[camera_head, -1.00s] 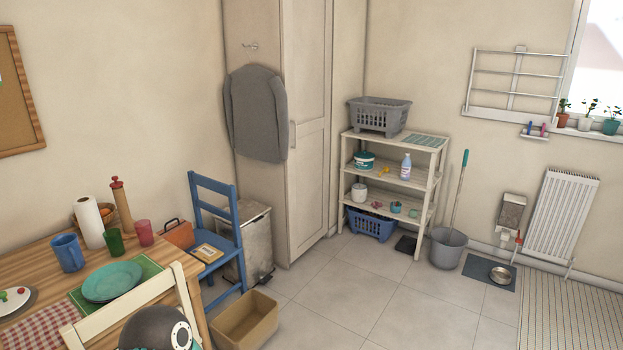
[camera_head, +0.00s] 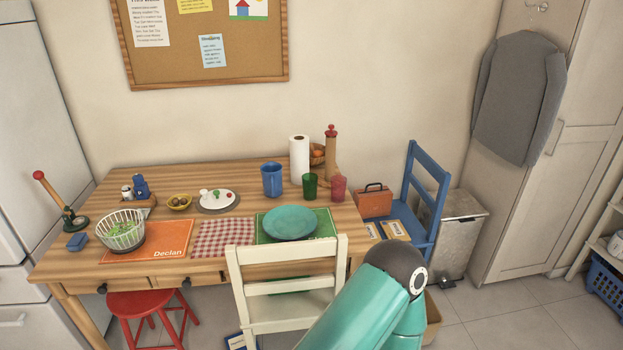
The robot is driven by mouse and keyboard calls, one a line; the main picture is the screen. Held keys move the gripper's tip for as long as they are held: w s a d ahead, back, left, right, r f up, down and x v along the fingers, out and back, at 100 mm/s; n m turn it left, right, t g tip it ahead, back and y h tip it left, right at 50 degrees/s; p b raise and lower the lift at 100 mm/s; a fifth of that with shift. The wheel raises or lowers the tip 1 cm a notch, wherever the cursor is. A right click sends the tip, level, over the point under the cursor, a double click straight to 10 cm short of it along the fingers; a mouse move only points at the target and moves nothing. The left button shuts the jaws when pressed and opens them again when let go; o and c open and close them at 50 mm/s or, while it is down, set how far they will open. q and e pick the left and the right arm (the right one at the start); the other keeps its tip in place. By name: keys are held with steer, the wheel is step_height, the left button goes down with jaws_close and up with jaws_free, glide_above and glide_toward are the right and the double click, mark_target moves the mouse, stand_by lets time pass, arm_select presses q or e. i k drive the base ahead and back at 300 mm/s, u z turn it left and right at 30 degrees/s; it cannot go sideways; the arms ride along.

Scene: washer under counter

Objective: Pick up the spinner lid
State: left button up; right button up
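A white slatted basket (camera_head: 121,231) with green leaves inside, likely the spinner's basket, stands on the orange mat at the table's left. Neither of my grippers shows in the head view. A teal link and dark joint of one of my arms rise at the lower middle right, in front of the blue chair and the white chair's right side.
The table (camera_head: 160,182) also holds a blue pitcher (camera_head: 272,180), a green cup (camera_head: 310,186), a pink cup (camera_head: 338,188), a paper roll (camera_head: 299,160) and a teal plate (camera_head: 289,223). A white chair (camera_head: 285,285) and a red stool (camera_head: 150,305) stand at the front edge.

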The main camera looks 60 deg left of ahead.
mark_target(217, 202)
steer(key=z, duration=2)
steer(key=i, duration=0.1)
steer(key=u, duration=3.15)
steer(key=i, duration=0.25)
steer(key=u, duration=2.15)
steer(key=k, duration=0.55)
steer(key=u, duration=0.35)
steer(key=i, duration=1.85)
steer(key=z, duration=0.35)
